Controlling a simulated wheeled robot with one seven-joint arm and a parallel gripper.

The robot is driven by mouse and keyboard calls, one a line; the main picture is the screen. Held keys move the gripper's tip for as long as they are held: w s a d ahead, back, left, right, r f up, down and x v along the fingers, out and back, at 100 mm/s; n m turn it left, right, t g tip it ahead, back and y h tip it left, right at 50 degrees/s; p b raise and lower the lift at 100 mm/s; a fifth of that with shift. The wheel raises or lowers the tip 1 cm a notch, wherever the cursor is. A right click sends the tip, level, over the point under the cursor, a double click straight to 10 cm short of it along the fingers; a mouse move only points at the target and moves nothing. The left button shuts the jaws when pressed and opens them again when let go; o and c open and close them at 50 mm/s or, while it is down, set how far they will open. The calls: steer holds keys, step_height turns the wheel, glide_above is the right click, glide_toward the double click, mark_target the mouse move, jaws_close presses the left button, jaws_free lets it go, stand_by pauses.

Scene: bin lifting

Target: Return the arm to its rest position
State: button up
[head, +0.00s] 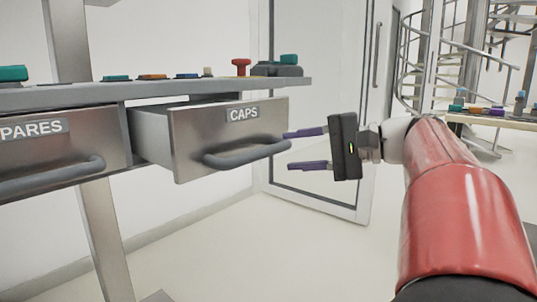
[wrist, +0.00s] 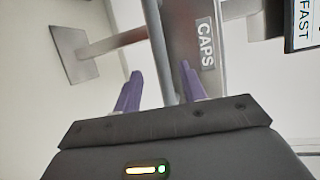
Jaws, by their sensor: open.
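My gripper (head: 306,149) shows in the head view just right of the CAPS drawer, with its two purple fingers spread apart and nothing between them. The CAPS drawer (head: 190,145) is pulled partly out of the bench and has a grey bar handle (head: 247,155). The upper finger tip appears close to the handle's right end; I cannot tell whether they touch. In the wrist view the purple fingers (wrist: 158,88) point toward the drawer front (wrist: 207,75), with the grey handle showing between them in the picture. My red arm reaches in from the right.
A second drawer (head: 50,150), labelled with a cut-off word ending in PARES, is left of it. The bench top (head: 215,84) holds several coloured parts. Behind stand a glass door (head: 345,195) and a spiral staircase (head: 470,50). Another table (head: 500,121) with parts is at right. Floor below is clear.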

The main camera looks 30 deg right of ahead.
steer(key=s+a+f+n+g+h+p, duration=0.3)
steer(key=s+a+f+g+h+p, duration=0.25)
steer(key=a+f, duration=0.6)
steer(key=s+a+f+n+h+p, duration=0.2)
steer(key=s+f+n+h+p, duration=0.1)
steer(key=s+f+n+h, duration=0.3)
steer(key=shift+s+a+f+n+p, duration=0.2)
steer(key=shift+s+f+n+p, duration=0.15)
steer(key=shift+s+f, duration=0.85)
steer(key=shift+w+f, duration=0.15)
steer(key=shift+w, duration=0.05)
